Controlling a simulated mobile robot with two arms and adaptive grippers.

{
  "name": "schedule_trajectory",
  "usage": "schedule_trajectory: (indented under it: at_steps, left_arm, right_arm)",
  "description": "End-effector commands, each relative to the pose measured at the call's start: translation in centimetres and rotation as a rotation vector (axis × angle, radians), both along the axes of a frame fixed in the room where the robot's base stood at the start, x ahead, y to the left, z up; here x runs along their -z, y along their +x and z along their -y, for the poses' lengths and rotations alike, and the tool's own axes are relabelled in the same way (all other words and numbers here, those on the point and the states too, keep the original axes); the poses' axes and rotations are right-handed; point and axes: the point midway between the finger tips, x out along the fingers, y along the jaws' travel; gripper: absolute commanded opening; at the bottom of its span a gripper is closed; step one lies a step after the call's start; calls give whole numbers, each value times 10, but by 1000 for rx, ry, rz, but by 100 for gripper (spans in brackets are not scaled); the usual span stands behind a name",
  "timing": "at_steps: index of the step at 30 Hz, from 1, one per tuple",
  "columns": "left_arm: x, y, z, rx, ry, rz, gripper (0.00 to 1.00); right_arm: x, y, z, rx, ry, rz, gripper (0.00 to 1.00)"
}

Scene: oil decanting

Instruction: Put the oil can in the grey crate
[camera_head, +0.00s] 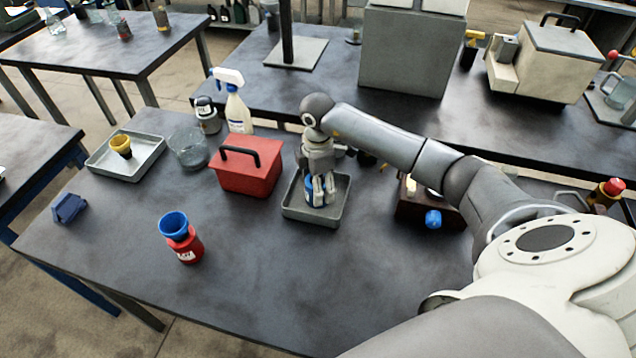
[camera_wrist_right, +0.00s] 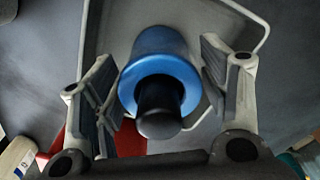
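The blue oil can (camera_head: 309,188), with a black cap, is upright inside the central grey crate (camera_head: 289,212), a shallow tray on the table. My right gripper (camera_head: 323,190) points down into this crate, with its fingers around the can. In the right wrist view the can (camera_wrist_right: 158,58) stands between the two fingers of my right gripper (camera_wrist_right: 165,90). The fingers look spread, with a narrow gap to the can at the right. The crate's rim (camera_wrist_right: 262,22) shows behind. In the head view the fingers partly cover the can. My left gripper is not in view.
A red toolbox (camera_head: 245,178) stands just left of the crate. A red can with a blue funnel (camera_head: 174,224) is at front left. Another grey tray (camera_head: 148,168) holds a yellow cup (camera_head: 121,146). A spray bottle (camera_head: 238,112) stands behind. The front middle of the table is clear.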

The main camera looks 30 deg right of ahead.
Motion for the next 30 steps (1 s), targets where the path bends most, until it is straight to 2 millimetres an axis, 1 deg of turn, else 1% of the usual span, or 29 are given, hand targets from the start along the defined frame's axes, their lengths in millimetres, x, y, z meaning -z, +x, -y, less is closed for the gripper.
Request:
schedule_trajectory:
  at_steps: [10,12,14,17,24,27,30]
  left_arm:
    - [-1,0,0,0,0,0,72]
    - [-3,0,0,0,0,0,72]
    - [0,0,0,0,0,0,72]
    - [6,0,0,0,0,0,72]
    - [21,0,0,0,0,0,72]
    - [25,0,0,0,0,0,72]
    - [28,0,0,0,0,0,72]
  right_arm:
    - [-1,0,0,0,0,0,77]
    - [-4,0,0,0,0,0,77]
    - [-8,1,0,0,0,2,77]
    - [-22,1,0,1,0,5,77]
    - [-74,1,0,0,0,6,77]
    - [-93,1,0,0,1,5,77]
    - [-108,1,0,1,0,4,77]
